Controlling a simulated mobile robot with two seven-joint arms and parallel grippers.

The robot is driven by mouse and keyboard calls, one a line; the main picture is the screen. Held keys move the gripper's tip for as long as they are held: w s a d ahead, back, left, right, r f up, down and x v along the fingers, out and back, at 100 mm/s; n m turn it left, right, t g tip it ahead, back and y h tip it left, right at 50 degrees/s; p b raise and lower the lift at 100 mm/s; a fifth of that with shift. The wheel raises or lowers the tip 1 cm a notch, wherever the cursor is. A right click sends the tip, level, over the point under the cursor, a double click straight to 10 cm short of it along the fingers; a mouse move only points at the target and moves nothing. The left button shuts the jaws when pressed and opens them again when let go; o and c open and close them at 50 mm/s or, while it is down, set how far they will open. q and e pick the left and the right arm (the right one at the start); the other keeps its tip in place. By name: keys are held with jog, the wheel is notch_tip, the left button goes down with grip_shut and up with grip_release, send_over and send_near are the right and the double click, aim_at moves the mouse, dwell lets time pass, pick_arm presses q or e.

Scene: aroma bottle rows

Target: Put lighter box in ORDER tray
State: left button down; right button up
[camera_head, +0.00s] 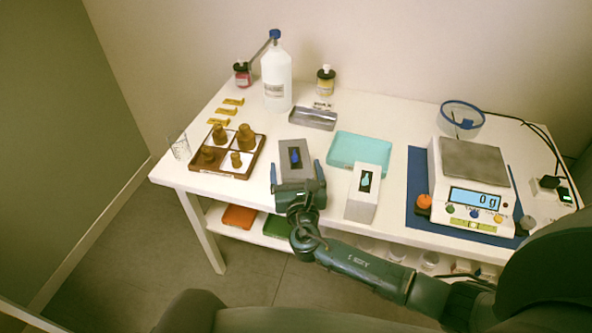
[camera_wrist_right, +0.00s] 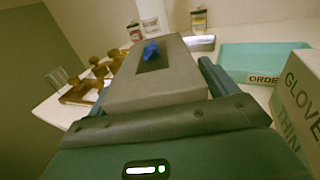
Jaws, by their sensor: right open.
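A grey box (camera_head: 294,147) with a dark panel and a blue shape on top stands at the table's front edge. A white glove box (camera_head: 361,204) with a teal shape stands to its right; its side lettering shows in the right wrist view (camera_wrist_right: 298,90). Which box is lighter cannot be told by sight. The teal ORDER tray (camera_head: 345,160) lies behind the white box and looks empty; its label shows in the right wrist view (camera_wrist_right: 264,78). My right gripper (camera_head: 297,172) is open, with its fingers on either side of the grey box. My left gripper is not in view.
A scale (camera_head: 475,195) reading 0 g stands on a blue mat (camera_head: 417,190) at right. A brown tray (camera_head: 232,172) with several weights is at left. A metal tray (camera_head: 313,119), a large white bottle (camera_head: 276,80) and small jars stand behind.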

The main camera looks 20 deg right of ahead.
jog(key=shift+r+p, duration=0.3)
jog(key=v, duration=1.2)
jog(key=shift+f, duration=0.15)
